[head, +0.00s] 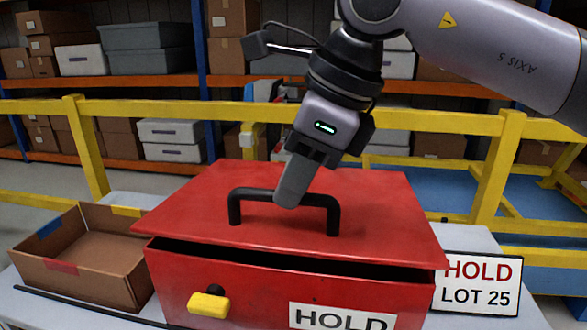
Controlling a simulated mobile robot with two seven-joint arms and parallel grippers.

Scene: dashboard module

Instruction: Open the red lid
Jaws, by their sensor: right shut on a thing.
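The red lid (290,218) lies over a red box (260,290) in the middle of the table. A dark gap shows between the lid's front edge and the box, so the lid is slightly raised at the front. A black handle (237,208) stands on the lid. My right gripper (287,200) comes down from above and is shut on the handle's top bar near its middle. The fingers hide part of that bar. My left gripper is not in view.
A yellow latch (209,305) is on the box front beside a HOLD label (340,318). An open cardboard box (85,255) stands left. A HOLD LOT 25 sign (478,284) stands right. A yellow rail (440,118) and shelves are behind.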

